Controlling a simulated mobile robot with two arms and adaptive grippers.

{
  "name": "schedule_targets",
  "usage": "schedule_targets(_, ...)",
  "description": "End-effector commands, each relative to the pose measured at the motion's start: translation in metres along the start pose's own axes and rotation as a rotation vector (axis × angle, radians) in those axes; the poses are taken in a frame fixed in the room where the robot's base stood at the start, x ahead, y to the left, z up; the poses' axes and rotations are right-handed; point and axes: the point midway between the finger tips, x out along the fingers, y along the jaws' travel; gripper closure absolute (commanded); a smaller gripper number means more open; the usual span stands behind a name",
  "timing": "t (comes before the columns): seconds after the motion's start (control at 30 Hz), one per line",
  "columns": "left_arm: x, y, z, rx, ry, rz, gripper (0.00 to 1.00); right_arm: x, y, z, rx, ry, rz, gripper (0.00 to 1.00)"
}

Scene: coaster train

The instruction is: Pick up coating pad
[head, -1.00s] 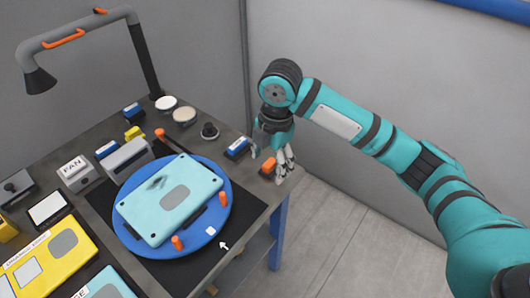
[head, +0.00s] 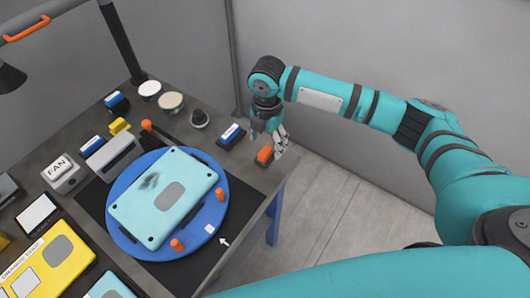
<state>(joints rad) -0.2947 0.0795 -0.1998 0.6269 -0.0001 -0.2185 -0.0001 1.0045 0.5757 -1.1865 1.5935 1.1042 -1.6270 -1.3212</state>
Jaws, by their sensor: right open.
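No label in view reads coating pad, so I cannot tell for certain which item it is. Near my right gripper (head: 278,145) lie a small block with an orange top (head: 265,154) and a blue-and-white block (head: 231,135) on a dark base. My right gripper is open at the table's right corner, its fingers pointing down beside the orange-topped block. I cannot tell whether they touch it. A light teal panel (head: 134,204) with a dark smudge lies on the blue round turntable (head: 118,226). My left gripper is out of view.
Orange pegs stand around the turntable. Two round tins (head: 171,101), a black knob (head: 199,118), a grey box (head: 115,157) and a FAN box (head: 62,174) stand behind and left. A yellow case (head: 55,262) lies front left. A lamp post (head: 122,42) rises at the back.

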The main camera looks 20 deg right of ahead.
Motion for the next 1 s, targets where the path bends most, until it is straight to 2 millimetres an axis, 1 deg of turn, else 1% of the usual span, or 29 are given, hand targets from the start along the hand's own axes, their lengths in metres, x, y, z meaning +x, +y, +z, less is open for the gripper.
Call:
schedule_targets(0.03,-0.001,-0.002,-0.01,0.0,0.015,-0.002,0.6,0.002,0.0,0.0,0.0,0.0,0.0,0.3)
schedule_targets(0.07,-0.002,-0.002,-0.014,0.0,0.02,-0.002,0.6,0.004,0.0,-0.001,0.0,0.0,-0.001,0.3)
schedule_targets(0.17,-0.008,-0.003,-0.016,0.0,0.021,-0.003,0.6,0.013,0.0,-0.002,0.0,0.002,-0.003,0.3)
schedule_targets(0.27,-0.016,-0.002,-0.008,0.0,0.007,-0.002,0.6,0.028,0.002,-0.005,0.0,0.002,-0.004,0.3)
schedule_targets(0.3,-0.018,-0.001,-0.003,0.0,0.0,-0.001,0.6,0.035,0.002,-0.005,0.001,0.002,-0.004,0.3)
schedule_targets(0.4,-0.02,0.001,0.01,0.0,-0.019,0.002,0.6,0.047,0.002,-0.004,0.002,0.001,-0.002,0.3)
schedule_targets(0.53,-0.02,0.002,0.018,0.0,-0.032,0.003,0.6,0.054,0.002,-0.004,-0.001,0.0,0.0,0.3)
schedule_targets(0.7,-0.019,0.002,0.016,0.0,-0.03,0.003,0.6,0.054,0.002,-0.004,-0.001,0.0,0.0,0.3)
schedule_targets(0.77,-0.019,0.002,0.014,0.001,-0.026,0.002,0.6,0.054,0.002,-0.004,-0.001,0.0,0.0,0.36)
schedule_targets(1.0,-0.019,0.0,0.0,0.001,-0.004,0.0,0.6,0.054,0.002,-0.004,0.0,0.0,0.0,0.68)
